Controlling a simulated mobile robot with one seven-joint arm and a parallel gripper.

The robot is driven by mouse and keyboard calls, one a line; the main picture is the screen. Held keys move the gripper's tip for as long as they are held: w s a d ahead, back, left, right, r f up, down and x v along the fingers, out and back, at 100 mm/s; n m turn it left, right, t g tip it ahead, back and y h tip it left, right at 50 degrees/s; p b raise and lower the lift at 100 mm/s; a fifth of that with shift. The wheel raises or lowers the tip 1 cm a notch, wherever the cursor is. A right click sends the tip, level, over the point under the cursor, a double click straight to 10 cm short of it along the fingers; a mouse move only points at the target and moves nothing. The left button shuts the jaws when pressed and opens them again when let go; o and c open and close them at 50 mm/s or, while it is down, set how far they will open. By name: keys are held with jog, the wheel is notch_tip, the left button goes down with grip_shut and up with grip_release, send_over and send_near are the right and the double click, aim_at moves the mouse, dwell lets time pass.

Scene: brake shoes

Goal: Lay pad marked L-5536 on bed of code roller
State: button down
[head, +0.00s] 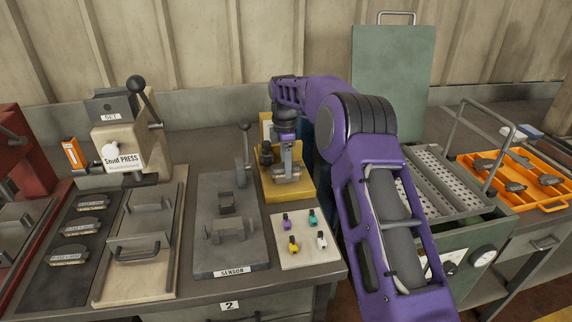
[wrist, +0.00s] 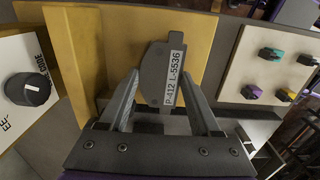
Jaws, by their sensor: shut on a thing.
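My gripper (wrist: 158,92) is shut on a grey pad (wrist: 160,62) in the wrist view. The pad has a white label reading P-412 L-5536, and its ends stick out past the fingers. The yellow fixture (wrist: 110,30), which looks like the code roller, lies beneath the pad. In the head view the yellow fixture (head: 300,193) stands at mid-bench, and my gripper (head: 287,160) points down over it. A grey piece shows at the fingers there. I cannot tell whether the pad touches the bed.
A small board (head: 305,240) with several coloured pegs sits in front of the fixture. Other pads (head: 78,229) lie on a dark mat. An orange tray (head: 555,205) is far right.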

jog(key=shift+c, duration=0.5)
grip_release()
jog(key=shift+f, duration=0.1)
notch_tip(320, 180, up, 12)
jog(key=p, duration=0.2)
jog(key=shift+a+r, duration=0.15)
jog(key=shift+r, duration=0.05)
